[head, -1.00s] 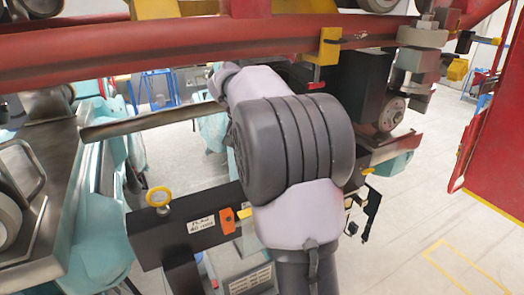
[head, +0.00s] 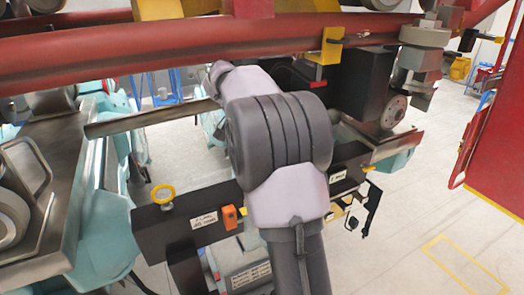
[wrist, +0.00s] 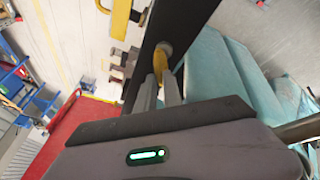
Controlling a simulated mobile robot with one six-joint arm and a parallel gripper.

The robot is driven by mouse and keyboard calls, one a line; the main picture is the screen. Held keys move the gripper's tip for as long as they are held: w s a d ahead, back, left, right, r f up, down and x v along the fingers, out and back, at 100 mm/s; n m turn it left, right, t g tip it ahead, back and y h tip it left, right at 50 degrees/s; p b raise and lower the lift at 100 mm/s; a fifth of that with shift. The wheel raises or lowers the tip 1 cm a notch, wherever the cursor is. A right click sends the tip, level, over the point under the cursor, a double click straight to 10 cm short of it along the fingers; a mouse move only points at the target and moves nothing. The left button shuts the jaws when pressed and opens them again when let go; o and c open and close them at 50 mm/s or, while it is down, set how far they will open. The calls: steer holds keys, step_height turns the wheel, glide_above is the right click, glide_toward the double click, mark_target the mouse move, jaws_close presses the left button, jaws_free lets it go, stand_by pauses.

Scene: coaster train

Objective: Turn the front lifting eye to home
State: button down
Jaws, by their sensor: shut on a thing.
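A black beam (head: 210,205) runs across the head view with a yellow lifting eye (head: 162,197) standing near its left end, clear of my arm. In the wrist view, my gripper (wrist: 159,80) is shut on a yellow lifting eye (wrist: 160,62) at the side of the black beam (wrist: 165,25). A round grey boss (wrist: 166,47) sits at the eye's far end. The fingers hide much of this eye, so its angle is hard to tell. My arm hides the gripper and the held eye in the head view. I cannot tell which eye is the front one.
A red rail (head: 200,45) crosses above my arm. An orange block (head: 229,217) and white labels are on the beam. Teal parts (head: 100,225) stand at left. In the wrist view, a yellow bar (wrist: 121,17) is near the beam. Open floor (head: 410,220) lies at right.

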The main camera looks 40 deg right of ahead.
steer(key=c, duration=1.5)
jaws_free()
steer(key=shift+f, duration=0.1)
